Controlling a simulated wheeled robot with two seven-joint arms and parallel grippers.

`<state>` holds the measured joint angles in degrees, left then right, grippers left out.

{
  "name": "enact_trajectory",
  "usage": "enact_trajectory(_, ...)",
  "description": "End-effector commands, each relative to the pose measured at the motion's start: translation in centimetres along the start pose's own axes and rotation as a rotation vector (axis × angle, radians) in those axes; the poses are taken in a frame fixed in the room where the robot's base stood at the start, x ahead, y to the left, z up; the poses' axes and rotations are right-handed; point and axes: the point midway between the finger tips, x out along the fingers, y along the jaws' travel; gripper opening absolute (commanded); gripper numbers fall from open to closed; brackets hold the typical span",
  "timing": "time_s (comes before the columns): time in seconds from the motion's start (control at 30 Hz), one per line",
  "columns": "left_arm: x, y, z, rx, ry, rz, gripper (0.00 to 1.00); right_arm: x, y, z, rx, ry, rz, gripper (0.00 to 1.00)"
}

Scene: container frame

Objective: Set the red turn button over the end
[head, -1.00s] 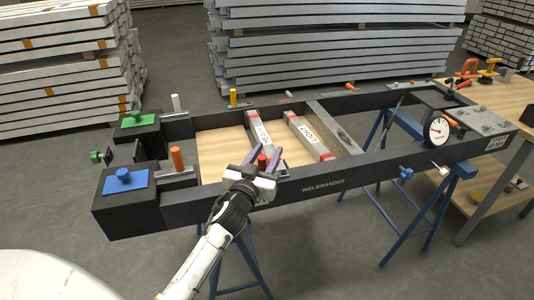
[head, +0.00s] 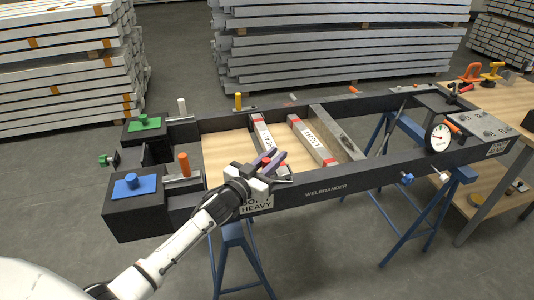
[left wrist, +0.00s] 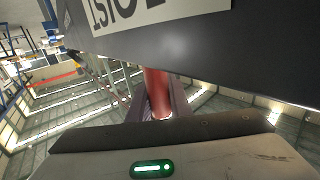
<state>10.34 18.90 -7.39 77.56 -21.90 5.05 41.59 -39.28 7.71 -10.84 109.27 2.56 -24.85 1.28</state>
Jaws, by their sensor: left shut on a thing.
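The red turn button (left wrist: 157,92) shows in the left wrist view as a red cylinder between my left gripper's fingers. My left gripper (head: 271,161) is shut on it, at the front rail of the dark frame (head: 375,174). In the head view the fingers mostly hide the button. A grey bar with red ends (head: 263,132), its lettering partly hidden, lies across the frame just behind the gripper. A second bar marked LIGHT (head: 312,141) lies to its right. My right gripper is not in view.
A blue-topped block (head: 132,185) and a green-topped block (head: 144,123) stand at the frame's left end, near an orange peg (head: 184,164). A round gauge (head: 438,137) is at the right. Blue trestles (head: 237,262) stand below. A wooden bench (head: 495,92) is at the right.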

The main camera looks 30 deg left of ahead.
Motion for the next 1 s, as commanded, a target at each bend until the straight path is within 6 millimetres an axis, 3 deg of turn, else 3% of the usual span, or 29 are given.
enact_trajectory(0.3, 0.0, 0.0, -0.1, -0.002, 0.004, 0.006, 0.0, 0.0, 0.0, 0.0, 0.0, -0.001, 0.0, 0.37)
enact_trajectory(0.33, 0.0, 0.0, -0.1, -0.002, 0.004, 0.006, 0.23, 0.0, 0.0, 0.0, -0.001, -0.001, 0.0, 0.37)
enact_trajectory(0.43, 0.0, 0.0, -0.1, -0.002, 0.003, 0.005, 0.37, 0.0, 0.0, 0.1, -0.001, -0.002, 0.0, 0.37)
enact_trajectory(0.77, -0.4, -0.1, 0.0, -0.001, 0.001, 0.003, 0.37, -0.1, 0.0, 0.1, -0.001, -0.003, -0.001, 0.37)
enact_trajectory(1.0, -3.9, -0.1, 0.1, -0.001, 0.0, 0.004, 0.37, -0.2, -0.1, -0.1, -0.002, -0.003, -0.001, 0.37)
